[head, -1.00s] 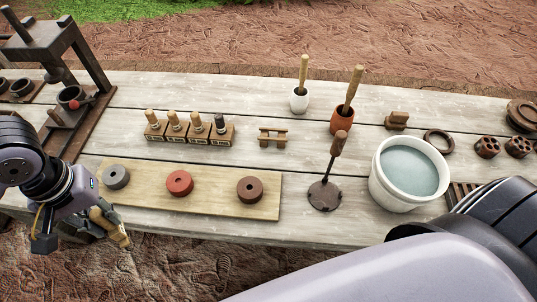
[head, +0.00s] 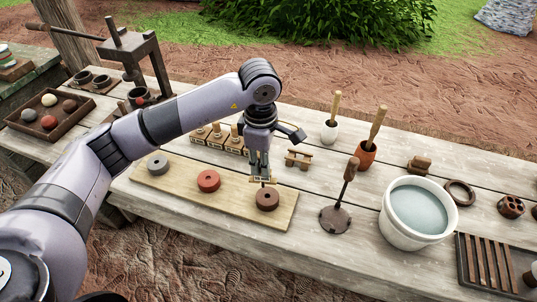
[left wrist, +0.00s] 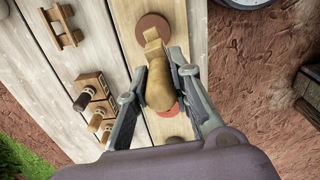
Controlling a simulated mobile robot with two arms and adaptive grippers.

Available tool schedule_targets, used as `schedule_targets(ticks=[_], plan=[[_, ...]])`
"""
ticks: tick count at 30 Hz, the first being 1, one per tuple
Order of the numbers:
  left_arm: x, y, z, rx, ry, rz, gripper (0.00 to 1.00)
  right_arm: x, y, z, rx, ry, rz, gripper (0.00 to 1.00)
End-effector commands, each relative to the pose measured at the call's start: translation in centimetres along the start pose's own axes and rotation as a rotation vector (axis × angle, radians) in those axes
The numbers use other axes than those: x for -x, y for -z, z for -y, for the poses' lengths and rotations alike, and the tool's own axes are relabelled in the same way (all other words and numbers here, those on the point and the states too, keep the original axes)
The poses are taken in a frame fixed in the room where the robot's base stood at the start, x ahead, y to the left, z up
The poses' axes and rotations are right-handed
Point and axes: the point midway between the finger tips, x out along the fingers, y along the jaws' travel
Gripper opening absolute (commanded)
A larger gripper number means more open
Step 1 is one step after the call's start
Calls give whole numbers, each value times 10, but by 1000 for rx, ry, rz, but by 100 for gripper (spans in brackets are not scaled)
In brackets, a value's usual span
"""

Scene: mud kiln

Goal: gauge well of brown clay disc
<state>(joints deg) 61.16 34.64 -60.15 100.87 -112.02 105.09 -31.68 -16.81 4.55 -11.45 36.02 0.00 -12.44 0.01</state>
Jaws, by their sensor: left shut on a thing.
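The brown clay disc (head: 267,199), with a dark well in its middle, lies at the right end of a pale board (head: 226,203). It also shows in the left wrist view (left wrist: 153,25), partly covered by the held tool. My left gripper (head: 261,173) points down just above and behind this disc. It is shut on a wooden gauge (left wrist: 160,88) with a rounded handle and a narrower flat end towards the disc. I cannot tell whether the gauge touches the disc. A red disc (head: 208,181) and a grey disc (head: 158,163) lie further left on the board. My right gripper is out of view.
Handled blocks (head: 216,137) and a small wooden rest (head: 298,158) stand behind the board. A long-handled dark disc tool (head: 337,214) stands right of it, then a white water bucket (head: 404,234). A tray of balls (head: 48,117) and a press (head: 131,50) are left.

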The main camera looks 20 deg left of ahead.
Motion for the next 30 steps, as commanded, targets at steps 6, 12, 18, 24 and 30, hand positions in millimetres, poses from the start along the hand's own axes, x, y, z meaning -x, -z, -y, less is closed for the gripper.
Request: schedule_targets(ticks=[6, 12, 18, 24, 30], plan=[[-2, -7, -14, 268, 12, -3, 0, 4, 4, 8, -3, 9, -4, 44], [-7, -7, -16, 311, 14, -5, 0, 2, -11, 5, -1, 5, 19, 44], [-19, -7, -16, 309, 13, -6, 0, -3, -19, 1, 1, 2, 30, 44], [-38, -7, -15, 308, 13, -5, 0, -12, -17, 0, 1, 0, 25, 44], [-56, -6, -16, 307, 11, -5, 0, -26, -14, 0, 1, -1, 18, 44]])
